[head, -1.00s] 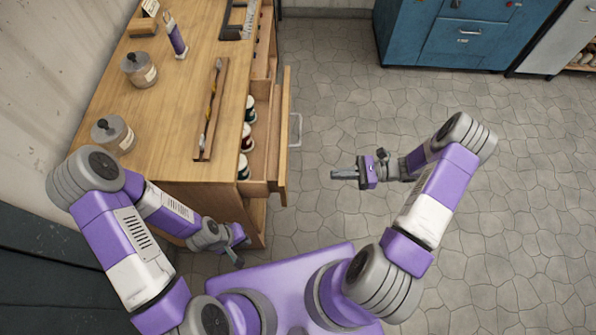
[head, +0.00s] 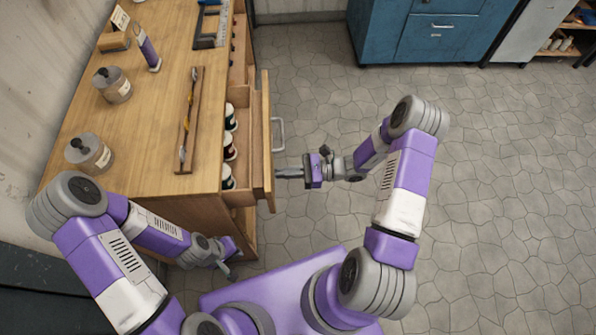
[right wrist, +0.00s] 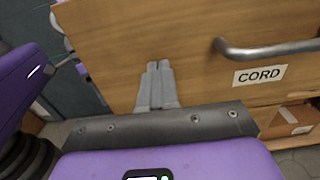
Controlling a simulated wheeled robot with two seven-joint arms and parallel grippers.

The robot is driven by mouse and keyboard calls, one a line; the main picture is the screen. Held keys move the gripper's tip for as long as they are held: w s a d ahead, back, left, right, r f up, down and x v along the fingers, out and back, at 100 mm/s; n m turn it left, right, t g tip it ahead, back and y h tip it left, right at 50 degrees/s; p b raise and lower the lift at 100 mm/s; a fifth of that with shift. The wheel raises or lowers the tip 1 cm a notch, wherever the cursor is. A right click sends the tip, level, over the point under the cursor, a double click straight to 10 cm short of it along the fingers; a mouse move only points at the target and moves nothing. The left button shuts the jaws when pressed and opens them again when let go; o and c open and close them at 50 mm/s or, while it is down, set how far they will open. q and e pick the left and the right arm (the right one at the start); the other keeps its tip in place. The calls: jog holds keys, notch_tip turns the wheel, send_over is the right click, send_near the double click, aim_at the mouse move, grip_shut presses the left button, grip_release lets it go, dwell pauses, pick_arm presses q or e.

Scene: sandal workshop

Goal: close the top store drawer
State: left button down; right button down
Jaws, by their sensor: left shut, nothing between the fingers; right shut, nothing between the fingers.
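The top store drawer (head: 267,150) stands partly open at the right side of the wooden bench in the head view, with several spools (head: 230,147) inside. Its wooden front, metal handle (right wrist: 265,48) and "CORD" label (right wrist: 259,76) show in the right wrist view. My right gripper (head: 277,173) is shut and empty, its fingertips at the outer face of the drawer front, below the handle in the head view. In the right wrist view the closed fingers (right wrist: 157,68) point at the front, left of the handle; contact looks likely but is not certain. My left gripper (head: 232,270) is shut and empty by the bench's near corner.
A blue cabinet (head: 430,35) stands at the back. The stone floor (head: 500,200) right of the drawer is clear.

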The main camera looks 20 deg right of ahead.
aim_at(229, 178)
jog(key=shift+a, duration=0.25)
jog(key=x, duration=1.2)
jog(key=shift+w+a, duration=0.1)
jog(key=shift+a, duration=0.25)
jog(key=shift+r, duration=0.1)
jog(key=p+v, duration=0.2)
jog(key=v, duration=1.2)
jog(key=shift+d, duration=0.3)
